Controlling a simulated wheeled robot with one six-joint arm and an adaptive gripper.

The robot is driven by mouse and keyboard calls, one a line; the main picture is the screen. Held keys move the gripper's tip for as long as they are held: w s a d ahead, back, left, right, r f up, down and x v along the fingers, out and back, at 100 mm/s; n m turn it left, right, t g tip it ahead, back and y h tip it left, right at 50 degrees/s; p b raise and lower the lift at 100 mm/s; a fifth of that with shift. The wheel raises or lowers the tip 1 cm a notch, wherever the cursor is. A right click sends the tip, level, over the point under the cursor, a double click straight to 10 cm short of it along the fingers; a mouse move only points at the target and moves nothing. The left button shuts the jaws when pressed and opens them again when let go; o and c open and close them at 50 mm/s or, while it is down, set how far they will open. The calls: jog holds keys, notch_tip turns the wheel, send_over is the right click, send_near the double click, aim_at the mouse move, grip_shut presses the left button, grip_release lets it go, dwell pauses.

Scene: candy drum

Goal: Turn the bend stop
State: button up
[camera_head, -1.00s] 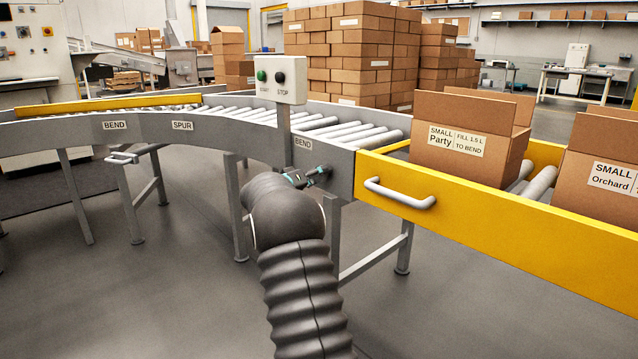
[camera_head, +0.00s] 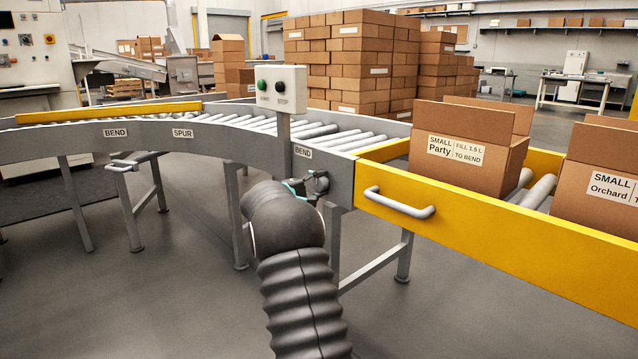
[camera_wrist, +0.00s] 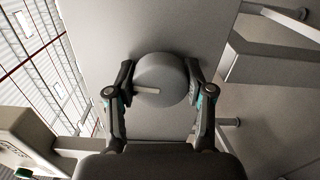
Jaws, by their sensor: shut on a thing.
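The bend stop is a round grey knob (camera_wrist: 163,80) on the conveyor's grey side plate (camera_wrist: 150,30). A pale bar on its face points left in the wrist view. My gripper (camera_wrist: 162,84) has one finger on each side of the knob and is shut on it. In the head view, my gripper (camera_head: 318,184) is at the side rail just below the right BEND label (camera_head: 302,152). The knob is hard to make out there behind the fingers.
A post with a START/STOP button box (camera_head: 281,90) stands just above my gripper. A yellow gate (camera_head: 480,222) with a white handle (camera_head: 400,203) is to the right. The Party box (camera_head: 462,150) and Orchard box (camera_head: 605,190) sit behind it. Open floor lies in front.

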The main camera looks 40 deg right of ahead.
jog(key=shift+n, duration=0.6)
jog(key=o, duration=1.2)
jog(key=shift+c, duration=0.2)
jog(key=shift+a, duration=0.1)
jog(key=a, duration=1.1)
jog(key=shift+s+a, duration=0.4)
jog(key=shift+s, duration=0.05)
